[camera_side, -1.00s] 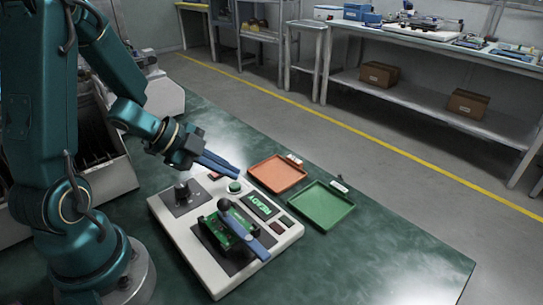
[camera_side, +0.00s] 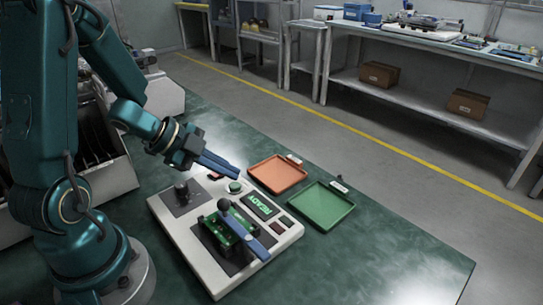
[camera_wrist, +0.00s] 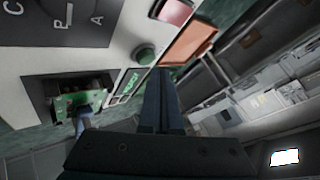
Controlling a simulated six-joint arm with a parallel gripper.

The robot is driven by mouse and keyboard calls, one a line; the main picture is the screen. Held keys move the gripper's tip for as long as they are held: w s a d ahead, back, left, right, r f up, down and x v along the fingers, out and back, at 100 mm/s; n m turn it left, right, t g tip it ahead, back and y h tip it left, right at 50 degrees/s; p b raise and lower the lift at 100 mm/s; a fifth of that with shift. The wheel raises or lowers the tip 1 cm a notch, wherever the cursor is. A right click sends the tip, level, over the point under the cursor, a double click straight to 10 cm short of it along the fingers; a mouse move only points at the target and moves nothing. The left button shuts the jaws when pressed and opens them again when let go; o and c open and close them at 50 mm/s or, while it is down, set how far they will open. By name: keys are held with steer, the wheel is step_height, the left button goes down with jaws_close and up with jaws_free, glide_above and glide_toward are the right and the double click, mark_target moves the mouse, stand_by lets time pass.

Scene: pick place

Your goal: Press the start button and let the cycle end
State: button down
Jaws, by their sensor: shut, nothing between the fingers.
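The test station (camera_side: 190,236) is a pale box on the green table. Its green start button (camera_side: 235,187) shows near the back edge; it also shows in the wrist view (camera_wrist: 145,55). A display (camera_side: 258,205) beside it reads READY. A green circuit board (camera_side: 226,232) sits in the fixture, with a blue clamp lever (camera_side: 243,236) with a dark knob over it. A dark knob (camera_side: 182,190) stands on a dial plate at the left. My gripper (camera_side: 237,176) is shut and empty, its blue fingertips just above and behind the button, apparently not touching it.
An orange tray (camera_side: 306,178) and a green tray (camera_side: 350,208) lie on the table behind and right of the station. A red button or light (camera_side: 216,176) is left of the start button. The table's right front is clear.

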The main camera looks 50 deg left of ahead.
mark_target(229, 186)
steer(key=shift+f, duration=0.15)
steer(key=shift+f, duration=0.3)
steer(key=shift+f, duration=0.4)
stand_by(0.5)
steer(key=shift+r, duration=0.85)
step_height(229, 186, up, 5)
stand_by(0.6)
steer(key=shift+d, duration=0.1)
stand_by(0.3)
